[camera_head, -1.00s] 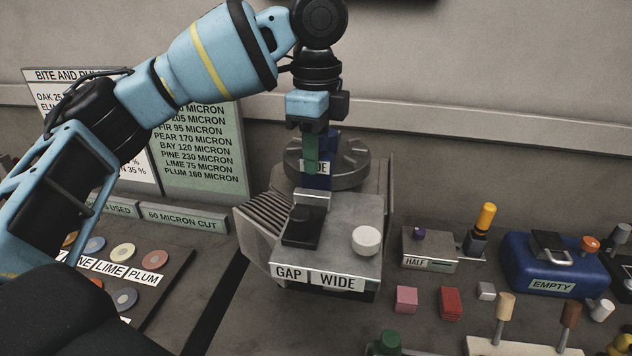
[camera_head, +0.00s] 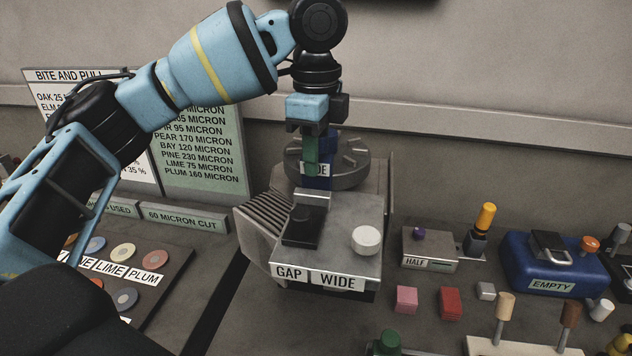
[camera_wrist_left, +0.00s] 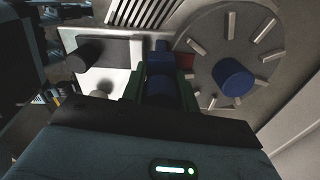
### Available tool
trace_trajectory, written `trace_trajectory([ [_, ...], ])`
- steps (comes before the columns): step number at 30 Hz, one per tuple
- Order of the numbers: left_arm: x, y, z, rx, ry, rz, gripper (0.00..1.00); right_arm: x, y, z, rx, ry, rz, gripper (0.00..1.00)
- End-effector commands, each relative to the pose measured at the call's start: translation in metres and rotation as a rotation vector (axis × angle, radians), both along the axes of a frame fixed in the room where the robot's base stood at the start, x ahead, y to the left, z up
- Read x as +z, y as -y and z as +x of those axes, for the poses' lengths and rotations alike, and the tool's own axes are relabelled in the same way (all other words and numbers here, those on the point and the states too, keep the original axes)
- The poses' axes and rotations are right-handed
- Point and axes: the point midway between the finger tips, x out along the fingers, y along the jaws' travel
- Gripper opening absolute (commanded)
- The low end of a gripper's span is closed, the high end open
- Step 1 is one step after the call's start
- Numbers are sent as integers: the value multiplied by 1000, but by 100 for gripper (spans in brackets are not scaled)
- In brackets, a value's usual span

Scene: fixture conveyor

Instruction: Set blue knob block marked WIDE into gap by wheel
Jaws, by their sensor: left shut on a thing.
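The blue knob block (camera_head: 318,182) is upright in my left gripper (camera_head: 311,165), at the back of the grey machine and in front of the wheel (camera_head: 352,163). Its white label is partly covered by a green finger; only "DE" reads. The left wrist view shows the blue block (camera_wrist_left: 160,68) between the two green fingers (camera_wrist_left: 160,88), beside the wheel (camera_wrist_left: 212,40), which has a blue hub (camera_wrist_left: 234,78). The machine's front label (camera_head: 318,277) reads GAP WIDE. The gap and the block's lower end are hidden, so I cannot tell whether it is seated.
A black block (camera_head: 303,226) and a white knob (camera_head: 366,240) are on the machine's top. To the right are a HALF box (camera_head: 428,250), a blue EMPTY case (camera_head: 555,266) and small blocks. Sign boards (camera_head: 200,150) stand behind my left arm.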

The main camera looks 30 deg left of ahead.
Motion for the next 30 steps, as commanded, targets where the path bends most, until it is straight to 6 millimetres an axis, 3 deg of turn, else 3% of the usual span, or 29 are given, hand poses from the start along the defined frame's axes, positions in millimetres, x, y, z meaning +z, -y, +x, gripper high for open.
trace_trajectory([
  [8,-5,0,0,-1,-9,1,0,-1,0,-1,0,-2,0,0],
  [9,-6,0,0,-1,-9,2,31,-1,0,-1,0,-3,-1,0],
  [15,-5,0,0,-1,-8,1,55,-1,0,-1,-1,-2,0,0],
  [24,-1,0,0,-1,-4,1,55,-1,0,-1,0,-2,0,0],
  [30,22,1,1,-1,-4,0,55,-3,0,-2,0,-7,0,0],
])
